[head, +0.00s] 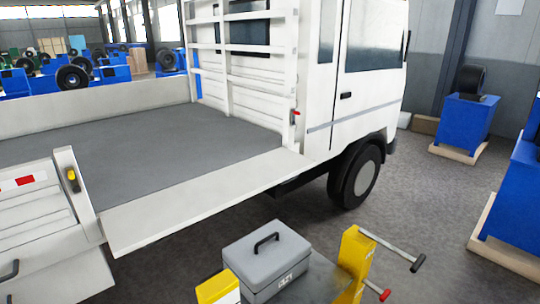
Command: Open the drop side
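A white flatbed truck (190,127) stands across the view, its cab at the right. A plain white side panel (195,200) lies folded down and outward along the near edge of the grey bed floor (160,150). It spans between a white rear post (77,190) and the post behind the cab; its exact angle is hard to tell. A yellow handle (72,177) sits on the rear post and a red handle (296,113) on the front post. Left of the rear post, a ribbed side section (35,207) with a red-and-white strip stands upright. Neither gripper is in view.
A grey toolbox (266,258) stands in front of the truck, beside yellow uprights (356,255) with red-ended and black-ended levers. Blue machines on wooden pallets (465,120) stand at the right. The floor (420,200) between them and the truck is clear.

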